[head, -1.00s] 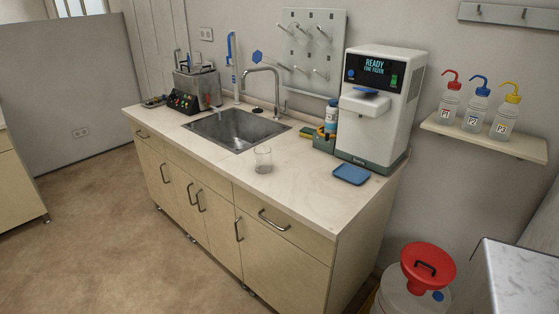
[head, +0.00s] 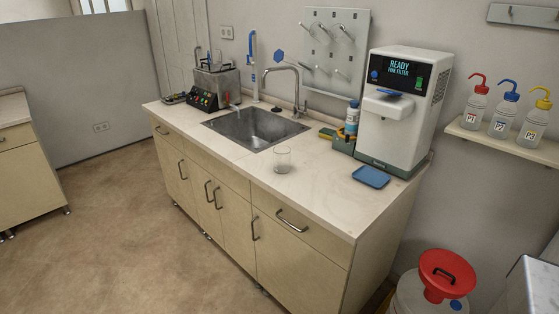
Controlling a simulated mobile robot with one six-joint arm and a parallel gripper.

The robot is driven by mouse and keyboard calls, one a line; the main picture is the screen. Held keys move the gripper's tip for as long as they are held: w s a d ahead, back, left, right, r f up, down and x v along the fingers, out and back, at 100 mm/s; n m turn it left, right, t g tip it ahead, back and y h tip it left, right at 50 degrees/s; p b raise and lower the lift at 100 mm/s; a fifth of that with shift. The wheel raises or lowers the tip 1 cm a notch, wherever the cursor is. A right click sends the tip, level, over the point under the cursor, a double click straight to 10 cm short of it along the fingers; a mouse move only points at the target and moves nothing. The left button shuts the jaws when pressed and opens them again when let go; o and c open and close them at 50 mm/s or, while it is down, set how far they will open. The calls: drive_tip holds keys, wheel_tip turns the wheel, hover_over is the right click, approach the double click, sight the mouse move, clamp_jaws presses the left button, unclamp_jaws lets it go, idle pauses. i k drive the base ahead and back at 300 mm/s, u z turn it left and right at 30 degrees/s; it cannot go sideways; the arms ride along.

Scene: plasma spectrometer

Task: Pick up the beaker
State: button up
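A clear glass beaker (head: 282,160) stands upright on the pale counter (head: 318,184), just in front of the sink's right corner. It looks empty. My gripper is not in view, and no part of my arm shows.
The sink (head: 252,128) with its tall faucet (head: 296,88) lies behind and left of the beaker. A blue tray (head: 371,176) and a white water dispenser (head: 405,110) stand to the right. Wash bottles (head: 503,110) sit on a wall shelf. The floor (head: 120,215) before the cabinet is clear.

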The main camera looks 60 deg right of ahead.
sight(282, 160)
drive_tip(key=u, duration=0.05)
drive_tip(key=i, duration=1)
drive_tip(key=z, duration=0.05)
